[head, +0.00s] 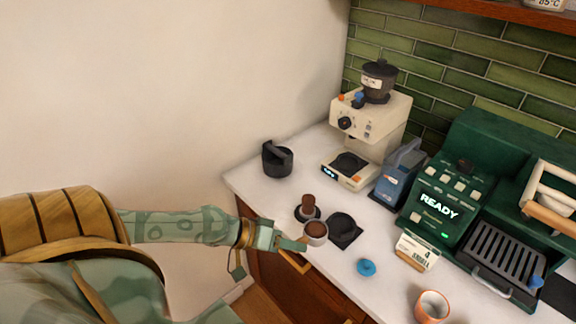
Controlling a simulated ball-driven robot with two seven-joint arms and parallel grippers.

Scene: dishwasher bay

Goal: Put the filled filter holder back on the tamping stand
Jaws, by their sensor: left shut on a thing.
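The filter holder (316,241) is a small metal cup filled with brown coffee, near the front edge of the counter. My left gripper (291,244) reaches in from the left and is shut on the filter holder, at the cup's left side; its handle is mostly hidden. The black square tamping stand (345,231) lies just right of the cup. I cannot tell whether the cup touches it. A tamper with a brown knob (308,204) stands just behind the cup. My right gripper is not in view.
A black knock bin (277,161) stands at the back left, beside a cream grinder (367,130). A blue container (398,172) and a green espresso machine (452,190) reading READY are right. A blue round piece (366,267), card (417,251) and orange cup (432,308) lie nearer.

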